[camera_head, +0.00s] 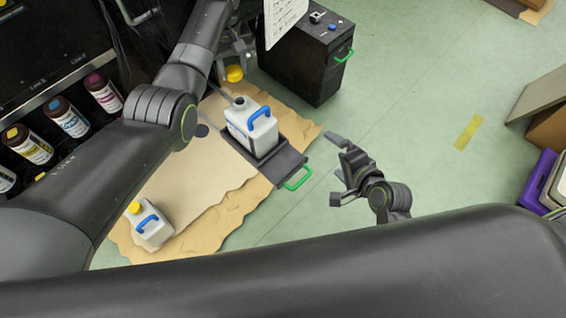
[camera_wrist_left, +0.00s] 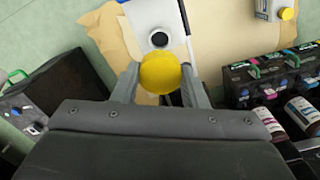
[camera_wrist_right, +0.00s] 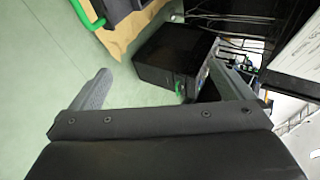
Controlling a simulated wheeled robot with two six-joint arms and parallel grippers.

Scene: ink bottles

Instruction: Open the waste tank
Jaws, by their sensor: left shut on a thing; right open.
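The waste tank (camera_head: 251,128) is a white jug with a blue handle, standing upright on a dark tray (camera_head: 285,167) with a green handle. Its dark round mouth (camera_head: 241,101) is uncovered; the mouth also shows in the left wrist view (camera_wrist_left: 159,40). My left gripper (camera_head: 236,66) is shut on a yellow cap (camera_wrist_left: 160,73), which it holds apart from the tank, above and behind the mouth in the head view (camera_head: 234,73). My right gripper (camera_head: 337,168) is open and empty, right of the tray. The right wrist view shows its spread fingers (camera_wrist_right: 165,88).
A second white jug (camera_head: 152,226) with a yellow cap lies at the lower left on brown cardboard (camera_head: 205,185). A black box (camera_head: 305,65) stands behind. Ink bottles (camera_head: 68,118) line the left rack. Green floor at right is mostly clear.

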